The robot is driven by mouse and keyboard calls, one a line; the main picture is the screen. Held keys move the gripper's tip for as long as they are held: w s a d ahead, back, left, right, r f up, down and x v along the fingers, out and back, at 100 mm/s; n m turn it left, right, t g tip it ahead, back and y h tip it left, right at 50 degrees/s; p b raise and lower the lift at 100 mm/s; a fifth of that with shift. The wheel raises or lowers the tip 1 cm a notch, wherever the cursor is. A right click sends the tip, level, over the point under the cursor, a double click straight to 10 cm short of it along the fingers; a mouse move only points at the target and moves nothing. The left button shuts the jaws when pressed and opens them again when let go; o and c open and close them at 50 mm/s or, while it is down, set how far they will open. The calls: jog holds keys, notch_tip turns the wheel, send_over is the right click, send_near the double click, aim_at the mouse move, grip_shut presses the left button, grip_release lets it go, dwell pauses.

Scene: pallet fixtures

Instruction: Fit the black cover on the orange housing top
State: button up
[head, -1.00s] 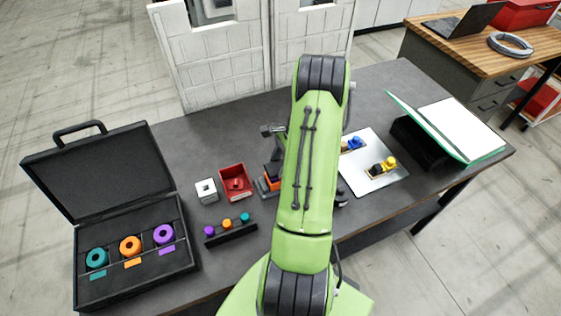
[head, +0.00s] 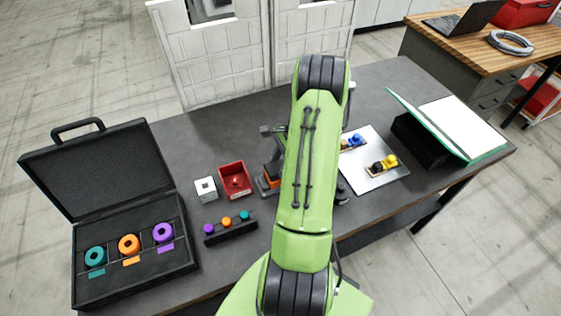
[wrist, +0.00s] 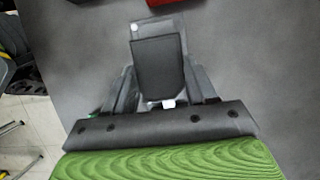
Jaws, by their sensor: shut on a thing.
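In the wrist view my gripper (wrist: 160,92) is shut on a dark, flat-faced piece that looks like the black cover (wrist: 160,68). A grey block (wrist: 157,27) with a white dot shows just beyond it; the picture does not tell whether they touch. In the head view the orange housing (head: 272,180) sits in a grey holder on the table, partly hidden by my green arm. A dark shape shows at its top. No orange shows in the wrist view, so how the cover sits on the housing cannot be told.
A red bin (head: 235,193) and a white block (head: 206,189) stand left of the housing. A rack with coloured knobs (head: 231,233) is in front. An open black case (head: 180,262) is at left. A metal plate (head: 385,181) with blue and yellow parts lies right of my arm.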

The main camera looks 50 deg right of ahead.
jog(key=shift+f+b, duration=0.55)
jog(key=shift+f, duration=0.3)
jog(key=o, duration=1.1)
jog(key=shift+c, duration=1.1)
jog(key=shift+r, duration=0.15)
jog(key=shift+r+p, duration=3.4)
jog(key=shift+r, duration=0.6)
jog(key=shift+f, duration=0.1)
